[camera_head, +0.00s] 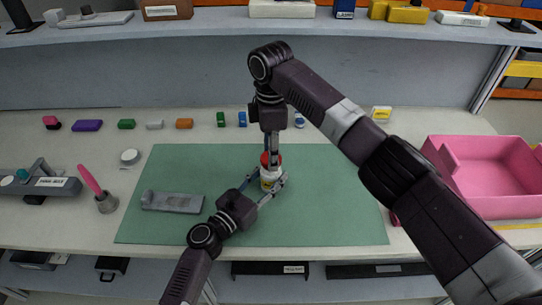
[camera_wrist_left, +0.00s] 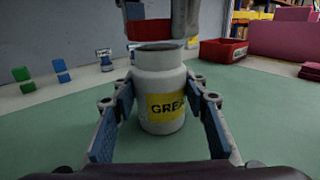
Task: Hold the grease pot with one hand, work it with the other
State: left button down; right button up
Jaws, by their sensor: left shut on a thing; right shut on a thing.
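The grease pot (camera_head: 270,180) is a white jar with a yellow label, upright at the middle of the green mat (camera_head: 330,215). It fills the middle of the left wrist view (camera_wrist_left: 160,88). My left gripper (camera_head: 268,184) is shut around its body, one finger on each side. My right gripper (camera_head: 271,150) comes down from above and is shut on the red lid (camera_head: 265,159).
A grey tool (camera_head: 172,202) lies on the mat's left. Several small coloured blocks line the back. A pink bin (camera_head: 490,205) is at the right, behind my right arm. A loaded shelf (camera_head: 220,28) runs above.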

jog(key=shift+r, duration=0.15)
jog(key=shift+r, duration=1.9)
pick_arm(q)
jog(key=c, duration=1.1)
grip_release()
